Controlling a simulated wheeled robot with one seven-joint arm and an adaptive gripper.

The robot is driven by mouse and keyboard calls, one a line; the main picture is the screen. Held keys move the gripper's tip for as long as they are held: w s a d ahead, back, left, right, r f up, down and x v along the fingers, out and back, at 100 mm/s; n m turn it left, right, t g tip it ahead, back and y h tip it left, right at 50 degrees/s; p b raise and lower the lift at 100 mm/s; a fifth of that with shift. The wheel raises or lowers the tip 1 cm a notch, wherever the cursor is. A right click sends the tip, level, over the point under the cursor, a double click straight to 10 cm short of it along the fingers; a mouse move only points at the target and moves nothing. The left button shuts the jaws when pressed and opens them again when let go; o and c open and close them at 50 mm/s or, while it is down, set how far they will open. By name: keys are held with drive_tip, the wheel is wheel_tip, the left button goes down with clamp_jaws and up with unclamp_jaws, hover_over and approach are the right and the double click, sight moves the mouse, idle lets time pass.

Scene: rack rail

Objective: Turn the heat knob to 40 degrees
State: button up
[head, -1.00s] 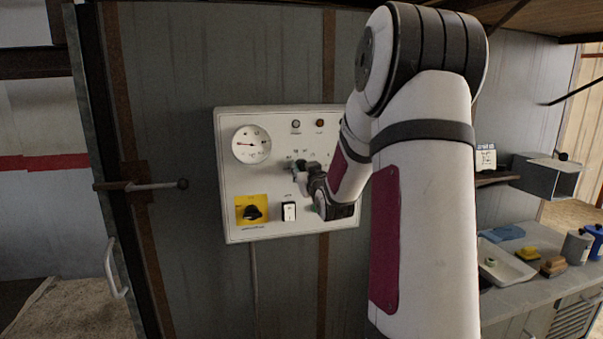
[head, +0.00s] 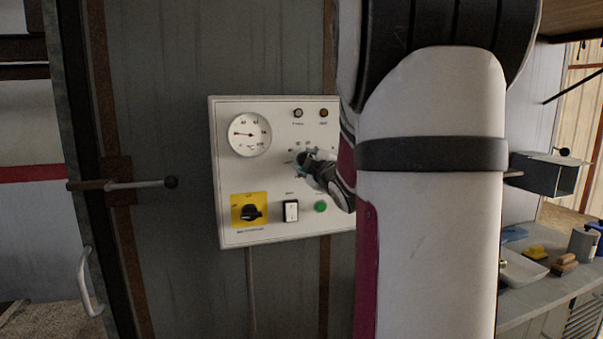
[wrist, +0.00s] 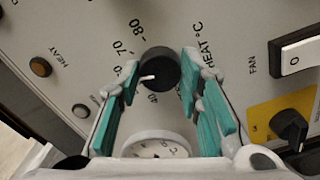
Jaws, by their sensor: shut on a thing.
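The heat knob (wrist: 160,68) is a round black dial with a white pointer, beside the "HEAT °C" lettering in the wrist view. My gripper (wrist: 159,76) has its teal-padded fingers on either side of the knob and is shut on it. The pointer faces left and slightly down in that view, between the 70 and 40 marks. The left finger hides the marks it faces, so I cannot read the exact value. In the head view my gripper (head: 303,162) is at the white control panel (head: 232,185) and covers the knob.
The panel also has a round gauge (head: 250,134), a yellow-backed rotary switch (head: 250,212), a white fan rocker switch (head: 290,211), a green button (head: 320,206) and two lamps above. A lever handle (head: 125,184) sticks out left of the panel. A bench (head: 530,295) with items stands right.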

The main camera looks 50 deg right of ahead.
drive_tip(key=shift+w+f+n+b, duration=0.1)
drive_tip(key=shift+n+b, duration=6.6)
drive_tip(key=shift+n, duration=0.1)
drive_tip(key=o, duration=1.2)
drive_tip(key=shift+c, duration=0.2)
drive_tip(key=shift+a, duration=0.1)
